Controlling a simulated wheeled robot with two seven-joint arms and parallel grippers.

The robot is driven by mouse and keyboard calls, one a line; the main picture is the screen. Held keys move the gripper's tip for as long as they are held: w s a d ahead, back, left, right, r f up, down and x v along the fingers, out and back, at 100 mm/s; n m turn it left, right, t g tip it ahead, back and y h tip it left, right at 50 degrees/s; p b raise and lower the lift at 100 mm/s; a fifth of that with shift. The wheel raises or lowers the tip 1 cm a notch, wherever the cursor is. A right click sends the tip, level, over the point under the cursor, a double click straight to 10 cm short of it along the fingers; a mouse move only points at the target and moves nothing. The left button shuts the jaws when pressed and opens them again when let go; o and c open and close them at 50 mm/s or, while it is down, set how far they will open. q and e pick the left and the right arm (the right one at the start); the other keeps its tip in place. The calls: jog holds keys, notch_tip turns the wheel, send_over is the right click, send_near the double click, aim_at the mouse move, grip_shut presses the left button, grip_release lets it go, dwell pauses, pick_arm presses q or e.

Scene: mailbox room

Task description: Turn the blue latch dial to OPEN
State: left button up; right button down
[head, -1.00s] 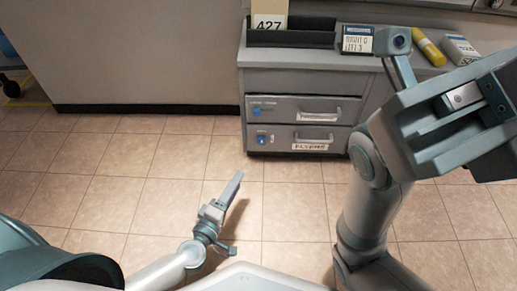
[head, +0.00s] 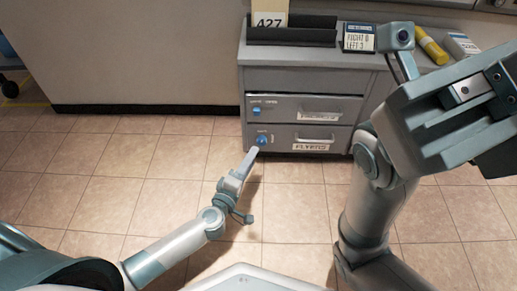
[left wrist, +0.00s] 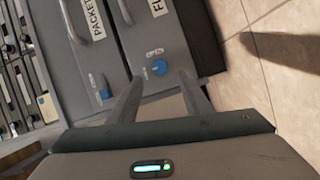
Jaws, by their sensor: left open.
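The blue latch dial (head: 262,140) is a round knob on the left of the lower drawer front, which is labelled FLYERS. My left gripper (head: 254,152) reaches up toward it from below. In the left wrist view the dial (left wrist: 159,67) shows just beyond and between the two spread fingertips (left wrist: 161,77). The left gripper is open and empty; I cannot tell whether a finger touches the dial. Small lettering sits beside the dial but is too small to read surely.
The grey cabinet (head: 345,80) has an upper drawer with its own blue latch (head: 256,110) and a bar handle. On top are a dark tray (head: 292,38), a small sign (head: 358,38), a yellow cylinder (head: 430,46) and a white box (head: 461,46). The tiled floor before it is clear.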

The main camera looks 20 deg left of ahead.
aim_at(261, 143)
pick_arm(q)
jog(key=w, duration=0.2)
jog(key=w+b, duration=0.1)
jog(key=w, duration=0.1)
jog(key=w+b, duration=0.1)
jog(key=w, duration=0.2)
jog(key=shift+d+f, duration=0.25)
jog(key=shift+d, duration=0.1)
jog(key=c, duration=1.1)
